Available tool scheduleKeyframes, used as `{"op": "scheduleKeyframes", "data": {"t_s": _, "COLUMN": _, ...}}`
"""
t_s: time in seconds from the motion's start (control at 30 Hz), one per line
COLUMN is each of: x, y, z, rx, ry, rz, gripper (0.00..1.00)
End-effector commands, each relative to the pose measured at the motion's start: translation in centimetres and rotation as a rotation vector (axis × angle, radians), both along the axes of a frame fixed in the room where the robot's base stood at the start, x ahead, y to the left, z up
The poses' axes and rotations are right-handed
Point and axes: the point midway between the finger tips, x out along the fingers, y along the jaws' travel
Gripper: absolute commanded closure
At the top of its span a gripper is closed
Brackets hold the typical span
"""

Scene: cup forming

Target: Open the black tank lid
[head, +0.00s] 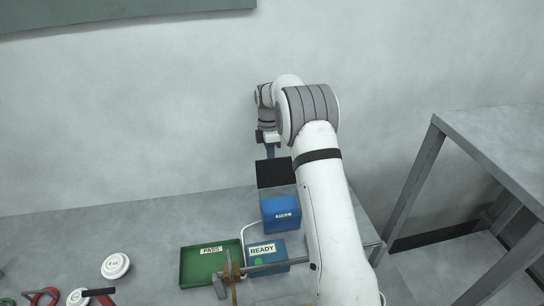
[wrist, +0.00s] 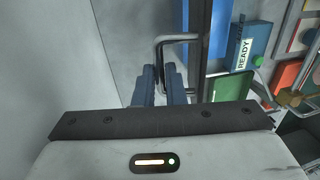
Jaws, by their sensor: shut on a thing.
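The black tank lid (head: 275,172) shows in the head view as a dark panel behind and above the blue tank front (head: 281,214). How far it stands open I cannot tell. My gripper (head: 270,152) is at the lid's far upper edge, partly hidden by my arm. In the wrist view, its two blue-grey fingers (wrist: 160,72) are closed around one leg of a grey bent handle (wrist: 181,37). The handle meets a dark edge beside the blue tank side (wrist: 193,30). The inside of the tank is not visible.
A green PASS tray (head: 211,266) and a blue READY box (head: 266,256) stand in front of the tank, with a metal bar fixture (head: 234,272) close by. White round parts (head: 115,266) lie at the left. A wall is close behind; a grey metal table (head: 490,135) stands right.

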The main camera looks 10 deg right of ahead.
Motion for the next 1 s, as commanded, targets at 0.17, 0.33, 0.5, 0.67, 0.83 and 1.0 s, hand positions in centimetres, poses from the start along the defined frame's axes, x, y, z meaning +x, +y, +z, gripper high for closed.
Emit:
{"op": "scheduleKeyframes", "data": {"t_s": 0.17, "x": -0.4, "y": 0.2, "z": -0.6, "rx": 0.005, "ry": 0.017, "rz": -0.001, "gripper": 1.00}}
{"op": "scheduleKeyframes", "data": {"t_s": 0.33, "x": -0.3, "y": 0.0, "z": -0.4, "rx": 0.004, "ry": 0.012, "rz": -0.003, "gripper": 0.76}}
{"op": "scheduleKeyframes", "data": {"t_s": 0.5, "x": -0.2, "y": -0.1, "z": -0.2, "rx": 0.003, "ry": 0.007, "rz": -0.004, "gripper": 0.67}}
{"op": "scheduleKeyframes", "data": {"t_s": 0.67, "x": -0.1, "y": -0.1, "z": 0.0, "rx": 0.002, "ry": 0.005, "rz": -0.005, "gripper": 0.67}}
{"op": "scheduleKeyframes", "data": {"t_s": 0.83, "x": 0.0, "y": -0.2, "z": 1.3, "rx": 0.002, "ry": 0.000, "rz": -0.005, "gripper": 0.67}}
{"op": "scheduleKeyframes", "data": {"t_s": 1.0, "x": 0.0, "y": -0.2, "z": 4.5, "rx": 0.002, "ry": 0.000, "rz": -0.005, "gripper": 0.67}}
